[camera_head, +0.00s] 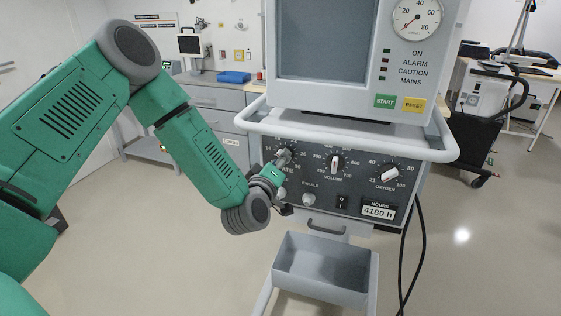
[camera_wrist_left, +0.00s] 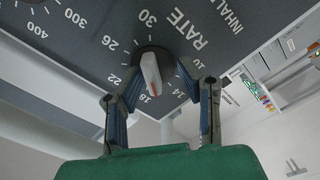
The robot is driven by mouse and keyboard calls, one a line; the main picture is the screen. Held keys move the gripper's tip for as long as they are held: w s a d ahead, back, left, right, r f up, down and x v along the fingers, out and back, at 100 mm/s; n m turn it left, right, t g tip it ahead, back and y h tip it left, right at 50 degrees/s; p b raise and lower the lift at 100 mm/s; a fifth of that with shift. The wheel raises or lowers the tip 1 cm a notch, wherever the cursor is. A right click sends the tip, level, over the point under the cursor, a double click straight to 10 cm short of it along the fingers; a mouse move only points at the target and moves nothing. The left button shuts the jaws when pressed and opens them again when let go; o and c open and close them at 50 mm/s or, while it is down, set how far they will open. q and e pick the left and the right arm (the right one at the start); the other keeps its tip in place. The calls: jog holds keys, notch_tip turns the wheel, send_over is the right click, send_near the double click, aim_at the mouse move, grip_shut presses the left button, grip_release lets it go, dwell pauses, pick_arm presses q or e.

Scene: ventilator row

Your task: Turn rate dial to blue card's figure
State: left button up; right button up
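The rate dial (camera_wrist_left: 151,72) shows in the left wrist view as a pale knob with a red line on a dark panel. Its marked end points close to the printed 18, among figures from 10 to 30. My left gripper (camera_wrist_left: 159,82) is open, with one finger on each side of the knob and gaps visible between. In the head view my left gripper (camera_head: 281,160) is at the left of the ventilator panel (camera_head: 322,180) and hides most of the rate dial. No blue card can be made out in either view. My right gripper is not in view.
The volume knob (camera_head: 336,163) and oxygen knob (camera_head: 389,174) sit to the right. A pale rail (camera_head: 350,146) runs above the panel, and a grey bin (camera_head: 322,270) hangs below. Black cables (camera_head: 412,250) hang at the right. A blue box (camera_head: 234,77) lies on the back counter.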

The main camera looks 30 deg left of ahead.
pick_arm(q)
jog(key=shift+d+r, duration=0.15)
jog(key=shift+d, duration=0.35)
grip_shut()
jog(key=m+p, duration=0.1)
jog(key=m, duration=0.4)
jog(key=shift+a+m+p, duration=0.1)
jog(key=shift+m+p, duration=0.2)
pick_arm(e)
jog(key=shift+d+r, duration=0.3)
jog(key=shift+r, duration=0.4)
pick_arm(q)
grip_release()
jog(key=shift+a, duration=0.1)
jog(key=v, duration=1.2)
jog(key=shift+f, duration=0.2)
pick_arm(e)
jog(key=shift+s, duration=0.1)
